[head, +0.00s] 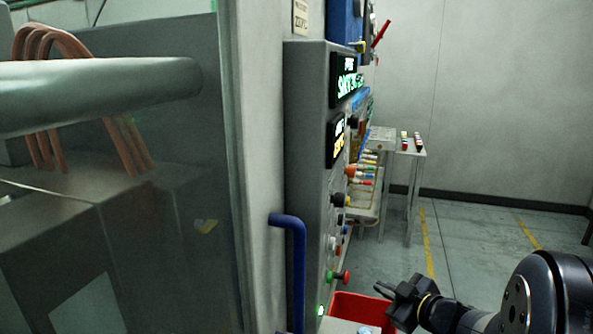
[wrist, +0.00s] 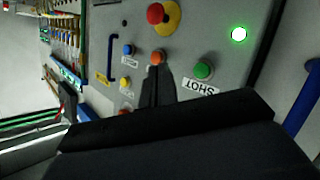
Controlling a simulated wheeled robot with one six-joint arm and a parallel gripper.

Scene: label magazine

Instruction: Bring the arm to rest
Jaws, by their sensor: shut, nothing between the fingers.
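My gripper (head: 406,300) is at the lower right of the head view, black, in front of the grey control panel and above a red bin. In the wrist view my gripper (wrist: 158,72) shows as two dark fingers close together, shut with nothing between them. The fingertips overlap the lower edge of an orange button (wrist: 157,58) in that view; I cannot tell whether they touch it. My dark arm comes in from the right edge of the head view.
The control panel (head: 305,150) carries buttons and lit displays. A blue handle (head: 300,260) sticks out at its left. A red bin (head: 350,306) lies below. Farther back stands a small table (head: 412,152) with colored items. The floor (head: 480,250) at right is clear.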

